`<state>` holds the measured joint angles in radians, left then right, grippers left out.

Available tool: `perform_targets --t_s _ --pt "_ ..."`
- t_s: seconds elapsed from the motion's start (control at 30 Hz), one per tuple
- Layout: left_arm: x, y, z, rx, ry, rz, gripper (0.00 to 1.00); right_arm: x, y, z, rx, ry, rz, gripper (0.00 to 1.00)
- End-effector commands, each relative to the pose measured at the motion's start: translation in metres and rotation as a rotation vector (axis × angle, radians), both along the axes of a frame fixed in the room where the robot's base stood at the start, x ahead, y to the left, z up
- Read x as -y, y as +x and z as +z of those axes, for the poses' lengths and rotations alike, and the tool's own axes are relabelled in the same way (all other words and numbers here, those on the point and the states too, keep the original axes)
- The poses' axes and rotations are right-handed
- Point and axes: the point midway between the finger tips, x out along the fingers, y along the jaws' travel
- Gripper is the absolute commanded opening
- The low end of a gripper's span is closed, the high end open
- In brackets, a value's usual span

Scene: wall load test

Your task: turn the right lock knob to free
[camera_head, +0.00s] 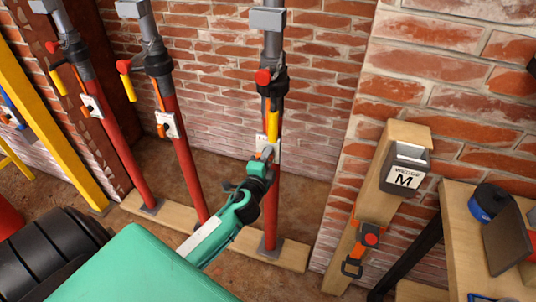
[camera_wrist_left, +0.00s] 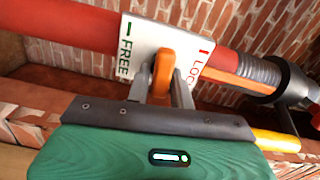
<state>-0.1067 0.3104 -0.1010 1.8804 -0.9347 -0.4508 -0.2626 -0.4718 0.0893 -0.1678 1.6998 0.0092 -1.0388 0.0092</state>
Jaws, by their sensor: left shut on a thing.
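The right prop (camera_head: 270,215) is a red tube with a grey upper tube, standing on a wooden sill. Its white lock plate (camera_head: 276,144) also shows in the left wrist view (camera_wrist_left: 143,38), with a green mark and FREE at left and a red mark and LOCK at right. The orange right lock knob (camera_wrist_left: 163,72) stands on the plate between the two words; its exact setting is hard to tell. My left gripper (camera_head: 266,155) is shut on this knob, one finger on each side, as the left wrist view (camera_wrist_left: 162,88) shows. My right gripper is out of view.
Two similar props, the middle one (camera_head: 190,180) and the left one (camera_head: 125,160), stand to the left on the wooden sill (camera_head: 285,256). A yellow beam (camera_head: 45,125) leans further left. A wooden post (camera_head: 372,205) with a box marked M (camera_head: 405,170) and a table (camera_head: 462,235) are at right.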

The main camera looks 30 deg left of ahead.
Motion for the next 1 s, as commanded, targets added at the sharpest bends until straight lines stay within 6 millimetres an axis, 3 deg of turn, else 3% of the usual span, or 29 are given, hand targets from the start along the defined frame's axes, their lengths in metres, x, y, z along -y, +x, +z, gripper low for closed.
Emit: perform_targets --t_s 0.33,0.8,0.83,0.9,1.0 --pt "0.001 0.0 -0.003 -0.029 0.107 0.0 0.0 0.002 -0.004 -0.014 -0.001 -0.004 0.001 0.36" --pt "0.001 0.0 -0.004 -0.032 0.121 -0.001 0.0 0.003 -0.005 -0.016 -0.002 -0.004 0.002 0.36" --pt "0.001 0.0 -0.004 -0.032 0.12 -0.001 0.25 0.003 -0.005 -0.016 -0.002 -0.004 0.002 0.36" --pt "0.001 0.0 -0.003 -0.032 0.12 -0.001 0.38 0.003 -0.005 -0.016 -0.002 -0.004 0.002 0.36" --pt "0.001 0.0 -0.003 -0.031 0.12 0.0 0.38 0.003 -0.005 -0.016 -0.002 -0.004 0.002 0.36"
